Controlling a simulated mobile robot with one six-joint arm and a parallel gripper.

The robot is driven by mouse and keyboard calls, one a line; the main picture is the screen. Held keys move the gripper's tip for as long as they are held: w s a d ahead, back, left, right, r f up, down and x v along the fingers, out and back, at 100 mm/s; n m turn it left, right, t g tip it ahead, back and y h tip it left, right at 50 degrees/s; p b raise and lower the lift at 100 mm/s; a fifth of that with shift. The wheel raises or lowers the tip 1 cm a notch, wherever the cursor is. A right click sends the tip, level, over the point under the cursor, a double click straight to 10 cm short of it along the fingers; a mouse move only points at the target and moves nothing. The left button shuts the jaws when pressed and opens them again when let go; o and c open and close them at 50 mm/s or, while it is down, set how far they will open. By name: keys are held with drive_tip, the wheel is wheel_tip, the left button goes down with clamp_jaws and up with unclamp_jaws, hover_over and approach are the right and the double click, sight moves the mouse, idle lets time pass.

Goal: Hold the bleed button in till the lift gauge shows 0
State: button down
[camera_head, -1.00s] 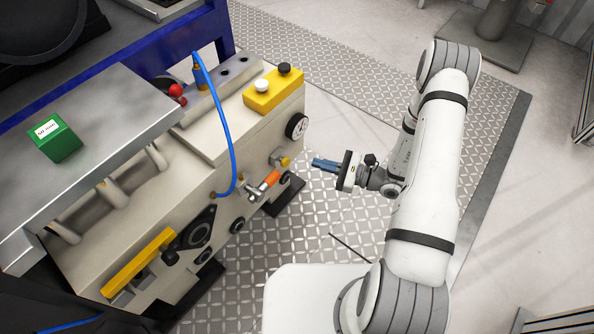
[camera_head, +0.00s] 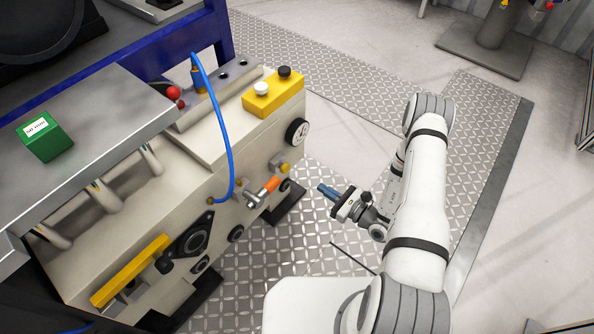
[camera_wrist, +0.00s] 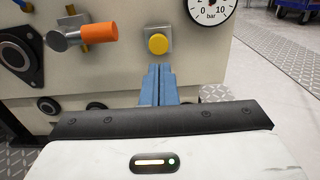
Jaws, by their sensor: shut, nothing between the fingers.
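The bleed button looks to be the round yellow button (camera_wrist: 158,44) on a small square metal plate on the machine's front face. It also shows in the head view (camera_head: 285,168). The round white gauge (camera_wrist: 210,10), marked in bar, is up and right of it and cut off by the top edge of the wrist view. In the head view the gauge (camera_head: 298,131) is too small to read. My gripper (camera_wrist: 157,70) is shut with nothing in it. Its blue fingers point toward the machine, just below the button in the wrist view and apart from it in the head view (camera_head: 322,189).
A valve with an orange handle (camera_head: 270,184) sticks out left of the yellow button. A blue hose (camera_head: 229,140) loops down the machine's face. A yellow box (camera_head: 273,93) with black and white buttons sits on top. Clear tread-plate floor (camera_head: 300,240) lies below.

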sight(288, 166)
drive_tip(key=b+x, duration=0.2)
drive_tip(key=x, duration=1)
drive_tip(key=shift+w+a, duration=0.2)
drive_tip(key=shift+a, duration=0.05)
